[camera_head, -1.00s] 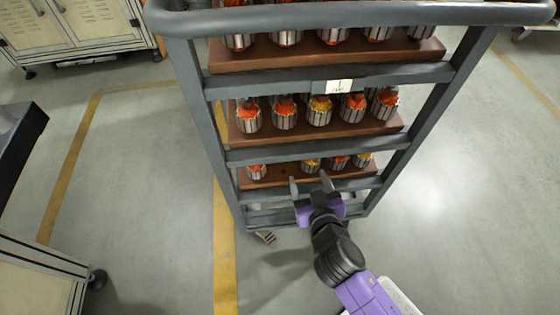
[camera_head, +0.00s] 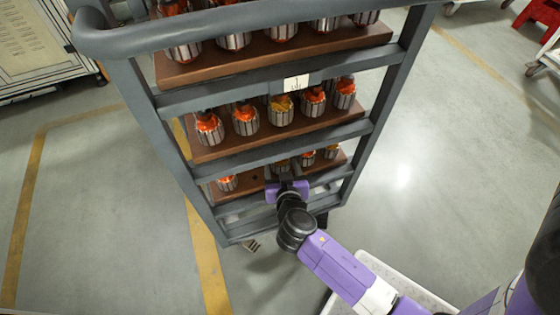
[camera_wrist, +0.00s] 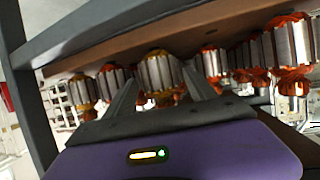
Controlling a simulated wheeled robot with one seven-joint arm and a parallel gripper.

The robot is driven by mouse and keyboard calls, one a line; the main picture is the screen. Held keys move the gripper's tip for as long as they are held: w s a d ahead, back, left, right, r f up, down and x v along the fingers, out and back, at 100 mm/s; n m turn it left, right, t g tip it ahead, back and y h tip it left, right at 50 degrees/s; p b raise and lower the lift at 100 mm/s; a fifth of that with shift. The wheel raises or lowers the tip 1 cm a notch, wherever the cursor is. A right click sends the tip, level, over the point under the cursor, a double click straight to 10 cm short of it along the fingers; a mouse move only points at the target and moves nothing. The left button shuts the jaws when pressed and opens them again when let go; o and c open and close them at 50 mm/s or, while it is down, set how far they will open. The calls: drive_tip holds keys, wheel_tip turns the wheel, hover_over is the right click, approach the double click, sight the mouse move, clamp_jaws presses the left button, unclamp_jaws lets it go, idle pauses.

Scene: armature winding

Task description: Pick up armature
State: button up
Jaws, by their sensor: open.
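Several armatures, silver cylinders with orange or yellow windings, stand in rows on the rack's brown boards. In the wrist view, a yellow-wound armature (camera_wrist: 159,76) shows in the gap between the fingers of my gripper (camera_wrist: 160,88). The fingers are spread, and I cannot tell whether they touch it. In the head view my gripper (camera_head: 286,182) is at the lowest visible board (camera_head: 250,184), and the armature in front of it is partly hidden. An orange-wound armature (camera_head: 227,183) stands to its left, and another (camera_head: 308,158) to its right.
The grey rack (camera_head: 190,165) has posts and crossbars close around my gripper. The middle board (camera_head: 215,150) and upper board (camera_head: 345,42) hold more armatures. A small striped object (camera_head: 253,246) lies on the floor beside the rack. The floor to the right is open.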

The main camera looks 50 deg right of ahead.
sight(282, 167)
drive_tip(key=shift+x, duration=1.55)
drive_tip(key=shift+c, duration=0.3)
drive_tip(key=shift+r, duration=0.1)
clamp_jaws()
